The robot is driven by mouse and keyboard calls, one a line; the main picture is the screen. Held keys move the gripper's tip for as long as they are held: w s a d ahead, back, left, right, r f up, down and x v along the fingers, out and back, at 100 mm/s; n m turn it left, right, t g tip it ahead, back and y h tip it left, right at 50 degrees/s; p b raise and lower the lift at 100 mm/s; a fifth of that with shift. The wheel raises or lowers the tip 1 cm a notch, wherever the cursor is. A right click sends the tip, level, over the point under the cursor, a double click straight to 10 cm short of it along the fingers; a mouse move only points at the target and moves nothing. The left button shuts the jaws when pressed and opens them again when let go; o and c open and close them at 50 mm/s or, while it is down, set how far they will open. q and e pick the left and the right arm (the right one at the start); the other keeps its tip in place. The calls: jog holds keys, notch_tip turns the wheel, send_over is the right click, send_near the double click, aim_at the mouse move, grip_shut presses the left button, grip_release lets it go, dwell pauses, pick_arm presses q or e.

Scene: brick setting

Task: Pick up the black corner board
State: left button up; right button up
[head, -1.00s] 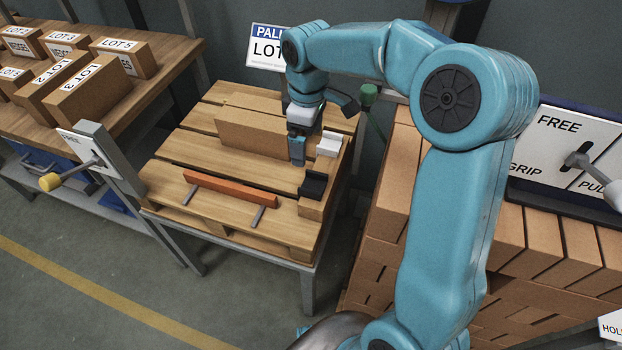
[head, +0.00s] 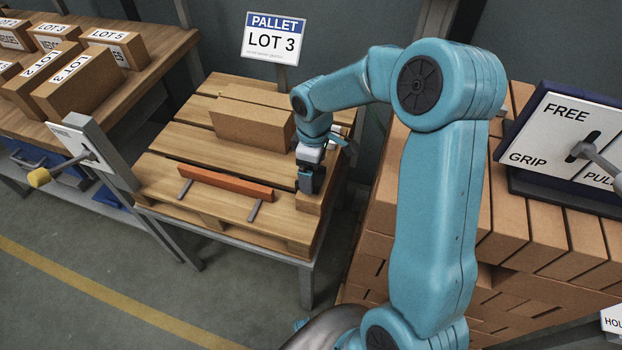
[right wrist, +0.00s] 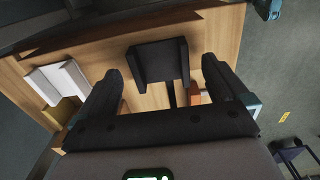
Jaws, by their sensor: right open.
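The black corner board (right wrist: 162,60) is a small dark angled piece on the wooden surface, at the top centre of the right wrist view. My right gripper (right wrist: 165,88) is open, one finger to each side and short of the board, with nothing visible gripped. In the head view my right gripper (head: 306,185) points down over the right front end of the pallet and largely hides the black board. A white corner board (right wrist: 62,85) lies left of the fingers in the right wrist view. My left gripper is not in view.
A brown carton (head: 250,128) stands on the wooden pallet (head: 165,178). An orange-brown bar (head: 225,183) lies along the pallet's front. A LOT 3 sign (head: 273,42) stands behind. Stacked brown boxes (head: 530,235) and a FREE/GRIP lever panel (head: 565,125) are at right.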

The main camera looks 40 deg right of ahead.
jog(key=shift+w+f, duration=0.1)
jog(key=shift+f, duration=0.85)
jog(key=c, duration=1.1)
